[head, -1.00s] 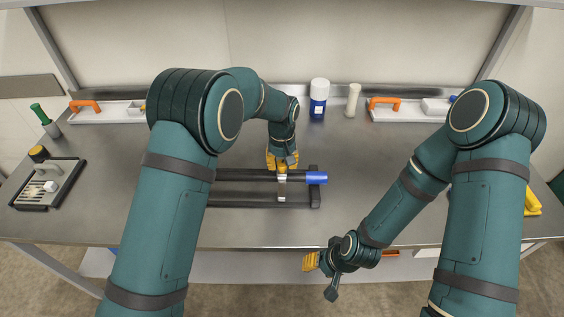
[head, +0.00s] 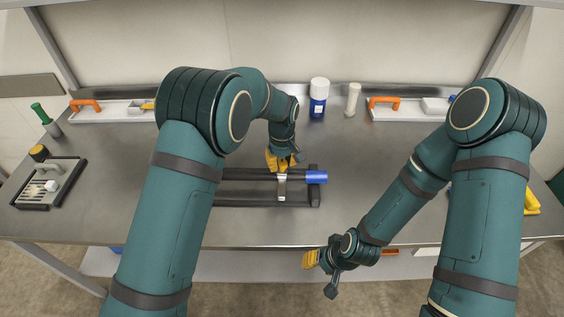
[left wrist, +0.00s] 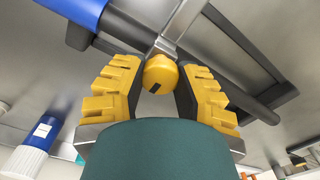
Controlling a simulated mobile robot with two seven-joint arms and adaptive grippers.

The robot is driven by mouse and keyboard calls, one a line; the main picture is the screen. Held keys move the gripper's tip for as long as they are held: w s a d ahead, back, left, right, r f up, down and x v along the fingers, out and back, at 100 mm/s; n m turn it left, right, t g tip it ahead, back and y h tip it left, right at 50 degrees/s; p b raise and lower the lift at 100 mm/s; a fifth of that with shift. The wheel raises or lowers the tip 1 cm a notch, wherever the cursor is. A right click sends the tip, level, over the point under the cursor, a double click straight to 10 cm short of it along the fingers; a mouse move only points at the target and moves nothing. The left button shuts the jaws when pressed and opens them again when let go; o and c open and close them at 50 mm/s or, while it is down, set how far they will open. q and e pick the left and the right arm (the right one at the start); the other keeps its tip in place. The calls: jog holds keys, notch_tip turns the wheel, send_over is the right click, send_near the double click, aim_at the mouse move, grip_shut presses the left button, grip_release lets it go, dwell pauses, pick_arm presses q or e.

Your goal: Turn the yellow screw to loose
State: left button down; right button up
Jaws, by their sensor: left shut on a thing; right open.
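The yellow screw (left wrist: 160,74) is a round yellow knob with a dark slot mark, seen in the left wrist view on a metal bracket of a dark frame. My left gripper (head: 284,164) is shut on it, with one yellow ridged finger on each side. In the head view, the gripper hides the screw. The metal clamp piece (head: 282,186) spans the dark frame (head: 250,203), which lies on the table and has a blue cylinder (head: 316,177) at its right end. My right gripper (head: 310,260) is open and empty, in front of the table's front edge.
A blue-and-white bottle (head: 318,106) and a pale cylinder (head: 353,100) stand behind the frame. White trays with orange handles (head: 384,102) lie at the back. A dark-rimmed tray (head: 35,206) with a yellow-black knob (head: 39,152) is at far left.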

aim_at(282, 163)
pick_arm(q)
jog(key=shift+s+f, duration=0.1)
jog(key=shift+f, duration=0.05)
jog(key=c, duration=0.6)
grip_release()
jog(key=shift+o, duration=0.2)
notch_tip(282, 163, up, 12)
